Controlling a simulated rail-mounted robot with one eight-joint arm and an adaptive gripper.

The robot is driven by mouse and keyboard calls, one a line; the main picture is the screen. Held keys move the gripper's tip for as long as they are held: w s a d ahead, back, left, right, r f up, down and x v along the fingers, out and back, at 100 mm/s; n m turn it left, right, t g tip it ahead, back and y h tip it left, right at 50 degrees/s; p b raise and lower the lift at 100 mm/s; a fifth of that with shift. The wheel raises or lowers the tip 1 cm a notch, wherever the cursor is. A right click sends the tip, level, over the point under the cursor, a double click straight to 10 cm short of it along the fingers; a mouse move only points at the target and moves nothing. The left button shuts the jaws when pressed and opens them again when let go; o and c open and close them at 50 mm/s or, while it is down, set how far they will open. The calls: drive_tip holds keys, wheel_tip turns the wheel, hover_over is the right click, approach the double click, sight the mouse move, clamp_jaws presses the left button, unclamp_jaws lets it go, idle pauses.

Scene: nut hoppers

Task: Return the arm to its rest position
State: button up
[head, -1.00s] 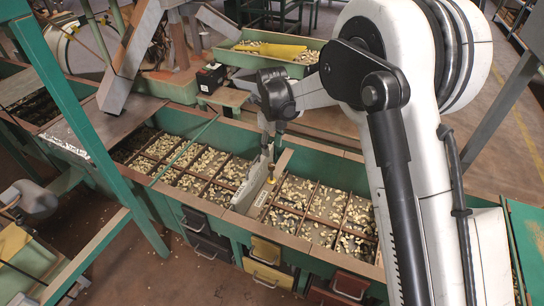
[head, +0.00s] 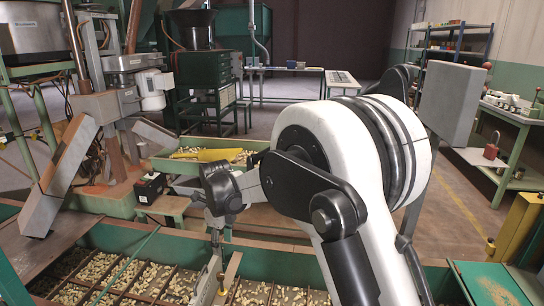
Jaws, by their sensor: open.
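My arm fills the middle and right of the head view. It reaches forward and down over the green hopper bench (head: 130,238), whose divided compartments hold many nuts (head: 105,268). Whether the tips touch the divider or nuts there, I cannot tell.
Behind the bench are a green tray (head: 168,165) of nuts with a yellow scoop-like piece (head: 208,155) and a black box (head: 150,187). Slanted metal chutes (head: 60,175) stand left. A yellow post (head: 515,228) and a side table (head: 515,115) are right. Open floor lies beyond.

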drive_tip(key=s+d+r+n+t, duration=0.1)
drive_tip(key=s+d+r+n, duration=0.2)
drive_tip(key=d+r, duration=0.35)
drive_tip(key=s+d+r+n+t+y, duration=0.1)
drive_tip(key=s+d+r+n, duration=0.2)
drive_tip(key=d+r, duration=0.35)
drive_tip(key=s+d+r+n+t, duration=0.1)
drive_tip(key=s+d+r+n, duration=0.25)
drive_tip(key=d, duration=0.55)
drive_tip(key=s+d+f+n+t+h, duration=0.1)
drive_tip(key=s+d+n+t, duration=0.3)
drive_tip(key=s+d+n, duration=1.15)
drive_tip(key=s+d+r+m+p, duration=0.1)
drive_tip(key=s+r+m+p, duration=0.2)
drive_tip(key=r+p, duration=1)
drive_tip(key=shift+s+r+p, duration=0.35)
drive_tip(key=shift+s+p, duration=0.05)
drive_tip(key=shift+s, duration=0.4)
drive_tip(key=shift+w+d, duration=0.1)
